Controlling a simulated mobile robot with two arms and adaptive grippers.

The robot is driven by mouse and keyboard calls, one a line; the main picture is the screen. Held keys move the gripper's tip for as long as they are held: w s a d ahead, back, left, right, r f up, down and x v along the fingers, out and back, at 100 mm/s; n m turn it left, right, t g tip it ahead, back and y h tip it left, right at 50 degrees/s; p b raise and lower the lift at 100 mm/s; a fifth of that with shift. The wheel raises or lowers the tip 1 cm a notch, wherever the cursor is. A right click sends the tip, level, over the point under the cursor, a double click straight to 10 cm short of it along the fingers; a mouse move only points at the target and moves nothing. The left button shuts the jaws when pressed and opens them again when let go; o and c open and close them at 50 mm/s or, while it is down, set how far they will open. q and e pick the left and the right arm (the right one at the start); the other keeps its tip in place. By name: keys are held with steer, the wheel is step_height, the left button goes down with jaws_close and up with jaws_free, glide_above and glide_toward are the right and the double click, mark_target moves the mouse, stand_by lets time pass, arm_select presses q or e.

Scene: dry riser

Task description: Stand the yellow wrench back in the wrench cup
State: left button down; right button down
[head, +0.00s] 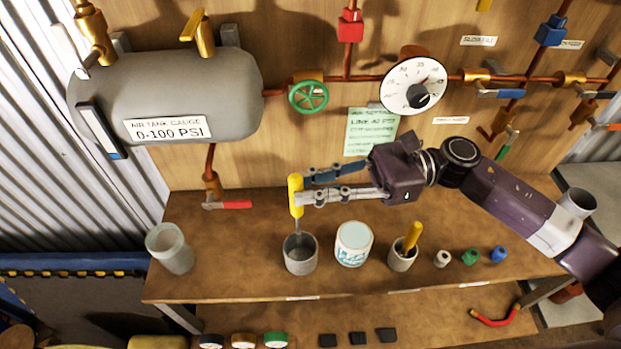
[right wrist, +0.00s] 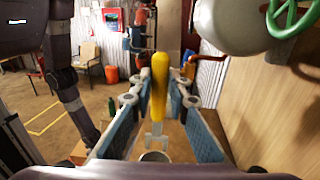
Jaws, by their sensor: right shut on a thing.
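My right gripper (head: 300,188) is shut on the yellow handle of the wrench (head: 295,198), which hangs upright with its grey shaft pointing down. In the right wrist view the yellow wrench (right wrist: 159,85) stands between the two finger pads (right wrist: 160,105). A grey cup (head: 300,258) stands on the shelf directly below it, and its rim also shows in the right wrist view (right wrist: 154,156). The wrench's lower end is at the cup's mouth in the head view; I cannot tell whether it is inside. My left gripper is not in view.
A white labelled tin (head: 353,246) stands right of the cup, then another cup (head: 401,262) holding a yellow-handled tool (head: 412,236). A pale empty cup (head: 170,250) is at the left. Small coloured caps (head: 470,256) lie right. The tank (head: 165,95), green valve (head: 308,96) and gauge (head: 413,86) are behind.

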step_height(320, 180, down, 12)
steer(key=b, duration=1)
steer(key=shift+r, duration=0.25)
steer(key=c, duration=1.8)
jaws_free()
steer(key=shift+o, duration=0.2)
steer(key=shift+r, duration=0.1)
step_height(320, 180, up, 10)
